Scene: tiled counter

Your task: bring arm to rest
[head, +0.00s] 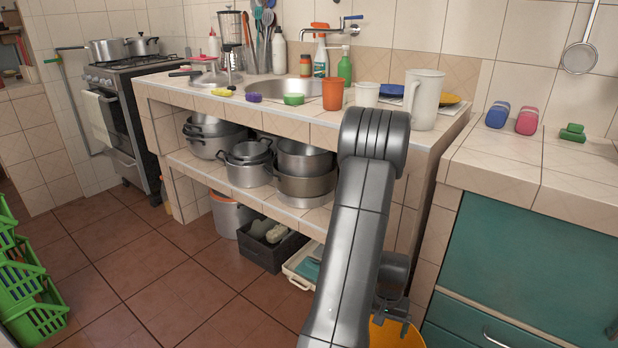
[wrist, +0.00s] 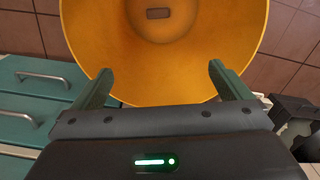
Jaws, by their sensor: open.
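My gripper (wrist: 157,88) is open in the wrist view, its two green-grey fingers spread apart with nothing between them. The fingers point toward a large orange-yellow round container (wrist: 165,75), which fills the top middle of that view. A small brown rectangle lies on the container's bottom. I cannot tell whether the fingertips touch its rim. In the head view my arm is bent, with its elbow high in front of the counter and the far end low at the bottom, where the orange-yellow container (head: 395,334) partly shows. The fingers are not clear there.
The tiled counter (head: 300,122) holds a sink, an orange cup (head: 333,95), a white cup (head: 366,94) and a white pitcher (head: 423,99) near my elbow. Pots stand on the shelf below. A teal cabinet (head: 530,262) is at right.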

